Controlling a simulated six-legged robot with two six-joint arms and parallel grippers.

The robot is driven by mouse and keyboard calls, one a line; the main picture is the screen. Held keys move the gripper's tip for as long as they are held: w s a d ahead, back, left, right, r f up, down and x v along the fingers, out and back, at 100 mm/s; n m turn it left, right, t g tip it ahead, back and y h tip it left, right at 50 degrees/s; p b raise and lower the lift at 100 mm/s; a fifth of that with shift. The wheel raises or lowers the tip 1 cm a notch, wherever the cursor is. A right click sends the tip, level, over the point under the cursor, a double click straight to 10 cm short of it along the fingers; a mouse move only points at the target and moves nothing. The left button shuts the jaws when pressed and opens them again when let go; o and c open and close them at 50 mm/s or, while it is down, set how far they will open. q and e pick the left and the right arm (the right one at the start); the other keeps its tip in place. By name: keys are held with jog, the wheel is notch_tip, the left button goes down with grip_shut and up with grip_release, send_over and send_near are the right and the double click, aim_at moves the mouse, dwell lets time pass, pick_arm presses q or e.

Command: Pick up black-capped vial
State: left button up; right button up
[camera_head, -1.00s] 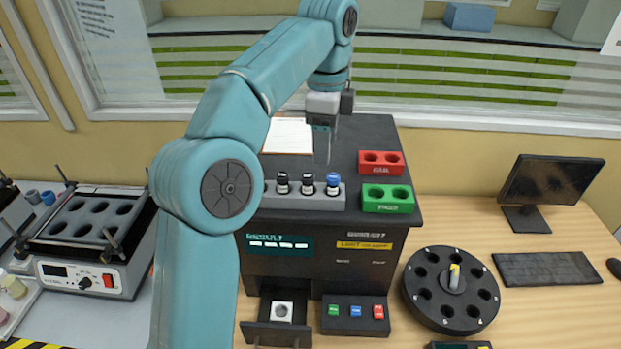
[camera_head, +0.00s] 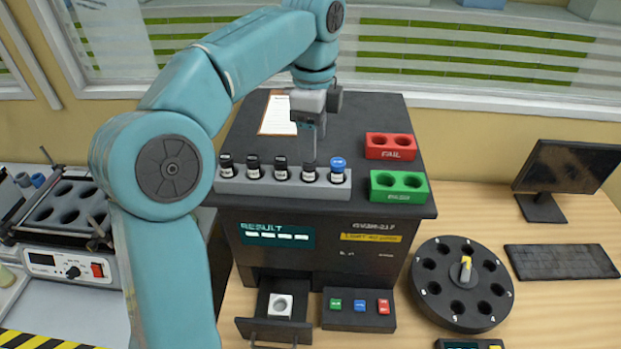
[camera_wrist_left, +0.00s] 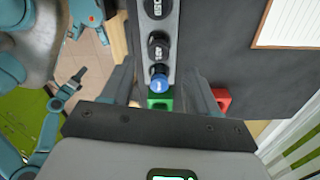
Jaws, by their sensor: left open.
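Several black-capped vials (camera_head: 254,168) stand upright in a grey rack (camera_head: 300,191) on top of the dark analyser, with one blue-capped vial (camera_head: 338,168) at the right end. My left gripper (camera_head: 313,150) is open and empty, pointing down just above and behind the right part of the rack. In the left wrist view its fingers (camera_wrist_left: 162,78) stand apart on either side of the rack line, with the blue cap (camera_wrist_left: 159,83) and a black cap (camera_wrist_left: 158,50) showing between them. Nothing is held. My right gripper is not identifiable.
A red FAIL block (camera_head: 390,152) and a green PASS block (camera_head: 399,181) sit right of the rack. A clipboard (camera_head: 277,116) lies behind it. Below are an open drawer (camera_head: 262,328), a button panel (camera_head: 358,318) and a round carousel (camera_head: 443,288).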

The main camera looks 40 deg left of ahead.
aim_at(308, 164)
pick_arm(q)
jog(key=shift+d+f, duration=0.15)
jog(key=shift+f, duration=0.3)
jog(key=shift+s+f, duration=0.15)
jog(key=shift+s, duration=0.1)
jog(key=f, duration=0.4)
jog(key=shift+a+f, duration=0.3)
jog(key=shift+f, duration=0.3)
jog(key=shift+s, duration=0.15)
jog(key=shift+c, duration=1.2)
jog(key=shift+w, duration=0.2)
grip_shut()
jog(key=shift+s, duration=0.1)
